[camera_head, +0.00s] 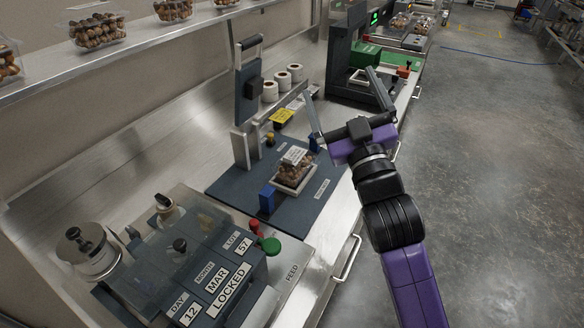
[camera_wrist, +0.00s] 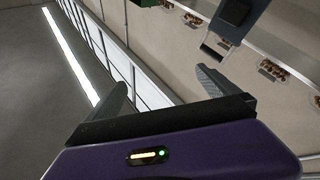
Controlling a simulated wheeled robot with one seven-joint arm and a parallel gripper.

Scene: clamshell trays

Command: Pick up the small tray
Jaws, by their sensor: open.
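The small tray (camera_head: 283,184) is a clear tray of brown nut-like pieces with a white label on top. In the head view it sits on a dark blue base plate, between blue posts. My gripper (camera_head: 342,97) is raised over the right side of the counter, to the right of and above the tray. Its two fingers are spread wide with nothing between them. The wrist view shows the open fingers (camera_wrist: 160,85) and no small tray between them.
An upright blue press (camera_head: 248,85) stands behind the tray. A date-setting box (camera_head: 215,275) is at the front left, beside green and red knobs. Filled clamshells (camera_head: 97,30) line the upper shelf. White rolls (camera_head: 281,80) stand at the back. Open floor lies right.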

